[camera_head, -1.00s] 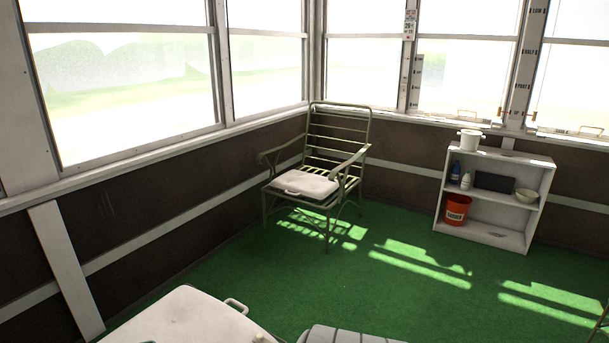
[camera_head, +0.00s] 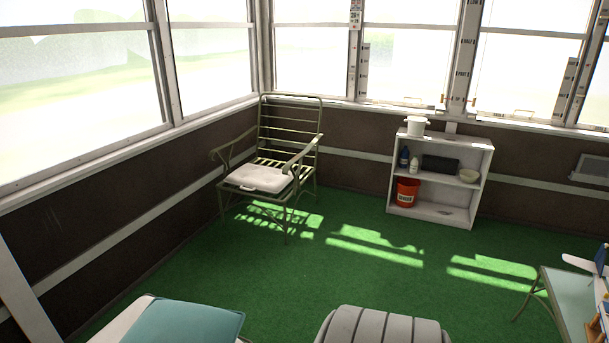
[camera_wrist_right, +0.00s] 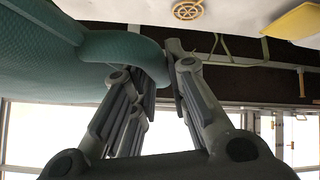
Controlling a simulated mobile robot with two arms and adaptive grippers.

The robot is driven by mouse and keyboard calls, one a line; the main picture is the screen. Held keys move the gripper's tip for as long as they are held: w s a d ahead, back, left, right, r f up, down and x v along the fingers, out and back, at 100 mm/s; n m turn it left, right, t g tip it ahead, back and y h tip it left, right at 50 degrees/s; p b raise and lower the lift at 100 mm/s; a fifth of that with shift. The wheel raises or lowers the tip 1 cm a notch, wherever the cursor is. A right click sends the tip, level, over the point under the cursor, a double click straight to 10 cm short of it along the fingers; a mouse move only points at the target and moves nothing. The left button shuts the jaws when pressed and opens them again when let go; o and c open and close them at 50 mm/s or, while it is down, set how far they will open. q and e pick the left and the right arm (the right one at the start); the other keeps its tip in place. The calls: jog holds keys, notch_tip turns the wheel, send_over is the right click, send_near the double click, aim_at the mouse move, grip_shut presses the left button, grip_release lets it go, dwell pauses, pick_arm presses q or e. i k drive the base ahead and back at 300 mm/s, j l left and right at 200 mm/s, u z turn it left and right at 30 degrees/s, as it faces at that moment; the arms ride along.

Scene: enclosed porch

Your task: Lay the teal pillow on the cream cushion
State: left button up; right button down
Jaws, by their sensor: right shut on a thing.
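The cream cushion (camera_head: 258,178) lies flat on the seat of a green metal chair (camera_head: 290,125) in the head view. The teal pillow (camera_head: 190,325) shows at the bottom left of the head view, cut off by the frame, in front of a white surface. In the right wrist view the teal pillow (camera_wrist_right: 40,50) fills the upper left. My right gripper (camera_wrist_right: 160,68) is shut on the pillow's edge there. The head view does not show this grip. My left gripper is in neither current view.
A white shelf (camera_head: 430,215) with a red bucket (camera_head: 405,191) stands right of the chair. A white surface (camera_head: 120,322) and a grey ribbed object (camera_head: 375,328) are at the bottom. A table (camera_head: 565,300) is at right. Green floor (camera_head: 330,265) between is clear.

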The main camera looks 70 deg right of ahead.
aim_at(259, 174)
jog(key=l+z, duration=0.75)
jog(key=i+l+z, duration=0.1)
jog(key=l+z, duration=0.15)
jog(key=z, duration=0.15)
jog(key=i+l+z, duration=0.3)
jog(key=l+z, duration=0.15)
jog(key=i+l+z, duration=0.9)
jog(key=i+u, duration=0.4)
jog(key=i, duration=0.15)
jog(key=i+l+u, duration=0.3)
jog(key=i+u, duration=0.15)
jog(key=i+j+u, duration=0.25)
jog(key=i+u, duration=0.6)
jog(key=i, duration=0.3)
jog(key=i+j+z, duration=0.65)
jog(key=i+j, duration=0.15)
jog(key=i+j+z, duration=0.35)
jog(key=j, duration=0.2)
jog(key=k, duration=0.05)
